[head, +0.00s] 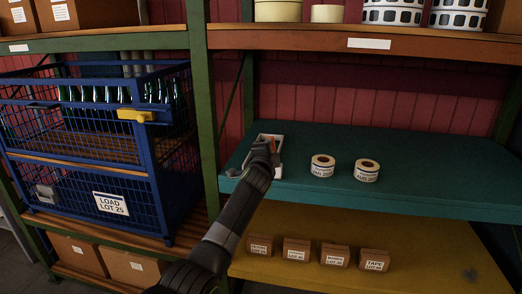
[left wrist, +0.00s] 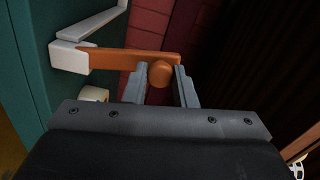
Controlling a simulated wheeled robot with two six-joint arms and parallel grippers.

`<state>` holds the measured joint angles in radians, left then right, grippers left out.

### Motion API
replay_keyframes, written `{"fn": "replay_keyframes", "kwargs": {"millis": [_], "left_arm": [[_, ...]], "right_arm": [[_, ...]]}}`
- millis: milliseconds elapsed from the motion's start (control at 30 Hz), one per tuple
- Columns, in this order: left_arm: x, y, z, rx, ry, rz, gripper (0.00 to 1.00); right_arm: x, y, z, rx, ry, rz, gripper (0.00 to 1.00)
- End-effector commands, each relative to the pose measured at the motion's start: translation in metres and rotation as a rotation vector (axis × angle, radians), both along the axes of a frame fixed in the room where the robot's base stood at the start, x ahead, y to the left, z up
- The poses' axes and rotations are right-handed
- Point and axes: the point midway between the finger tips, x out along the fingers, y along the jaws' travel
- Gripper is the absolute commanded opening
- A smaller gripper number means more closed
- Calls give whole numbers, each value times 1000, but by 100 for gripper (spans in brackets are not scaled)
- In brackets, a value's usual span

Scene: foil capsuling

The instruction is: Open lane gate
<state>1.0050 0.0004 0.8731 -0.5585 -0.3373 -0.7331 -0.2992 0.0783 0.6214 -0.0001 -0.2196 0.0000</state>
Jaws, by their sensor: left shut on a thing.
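The lane gate is an orange bar with a round knob, seen in the left wrist view (left wrist: 118,60). It spans from one white lane wall (left wrist: 70,56) towards the red back wall. My left gripper (left wrist: 162,84) is shut on the gate's knob, which sits between its two fingers. In the head view the white lane (head: 277,171) stands at the left end of the teal shelf. My left gripper (head: 265,148) is at the lane and hides much of it; only a bit of orange shows there. My right gripper is not in view.
Two label rolls (head: 322,166) (head: 367,171) stand on the teal shelf (head: 430,185), right of the lane. Small brown boxes (head: 297,250) sit on the yellow shelf below. A green post (head: 204,120) and a blue crate of bottles (head: 110,175) are to the left.

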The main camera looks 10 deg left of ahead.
Motion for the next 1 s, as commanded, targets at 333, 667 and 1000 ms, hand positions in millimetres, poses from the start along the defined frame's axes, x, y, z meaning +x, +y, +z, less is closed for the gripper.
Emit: {"fn": "replay_keyframes", "kwargs": {"millis": [333,667,1000], "left_arm": [[-1,-18,2,161,-6,-1,0],[-1,-22,2,197,-7,-1,0],[-1,-22,2,196,-7,-1,32]], "right_arm": [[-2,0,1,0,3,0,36],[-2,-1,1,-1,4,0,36],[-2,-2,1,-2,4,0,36]]}}
